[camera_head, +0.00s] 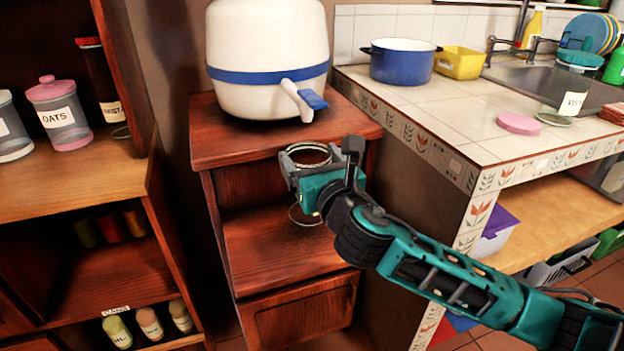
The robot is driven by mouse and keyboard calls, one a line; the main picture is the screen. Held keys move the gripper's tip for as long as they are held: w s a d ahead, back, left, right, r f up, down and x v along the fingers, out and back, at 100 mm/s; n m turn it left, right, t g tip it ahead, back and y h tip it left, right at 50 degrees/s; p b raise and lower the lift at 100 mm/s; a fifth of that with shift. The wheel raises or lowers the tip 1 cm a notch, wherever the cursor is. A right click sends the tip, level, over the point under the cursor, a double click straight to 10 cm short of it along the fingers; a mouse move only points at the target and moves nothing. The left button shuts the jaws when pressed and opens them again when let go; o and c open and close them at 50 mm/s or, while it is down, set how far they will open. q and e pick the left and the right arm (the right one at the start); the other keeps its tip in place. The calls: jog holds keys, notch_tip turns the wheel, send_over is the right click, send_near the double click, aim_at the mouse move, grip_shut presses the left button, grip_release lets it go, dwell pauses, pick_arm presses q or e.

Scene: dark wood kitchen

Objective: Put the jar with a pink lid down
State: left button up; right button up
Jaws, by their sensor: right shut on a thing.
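My right gripper (318,170) is shut on a clear glass jar (304,216) in front of the small wooden cabinet (250,152). The jar is upright, its round rim showing above the fingers and its base below them. Its top looks open, with no pink lid visible on it. The gripper hides its middle. I cannot tell whether its base touches the cabinet's shelf. A loose pink lid (518,123) lies on the tiled counter. An OATS jar (58,115) with a pink lid stands on the left shelf. My left gripper is not in view.
A white dispenser with a blue band (268,60) fills most of the cabinet top. The cabinet's open shelf (275,250) looks bare. The tiled counter (440,110) holds a blue pot (402,62), a yellow tub (460,63) and a labelled glass jar (567,95), with free room between.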

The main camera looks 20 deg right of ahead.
notch_tip(320, 180, down, 3)
jog(key=shift+f+b, duration=0.2)
jog(key=shift+b, duration=0.75)
jog(key=shift+r, duration=0.15)
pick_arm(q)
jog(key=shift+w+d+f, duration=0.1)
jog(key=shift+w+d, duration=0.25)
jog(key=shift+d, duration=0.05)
pick_arm(e)
jog(key=o, duration=1.6)
jog(key=shift+f, duration=0.25)
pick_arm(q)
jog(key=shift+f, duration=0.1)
pick_arm(e)
jog(key=shift+o, duration=1.3)
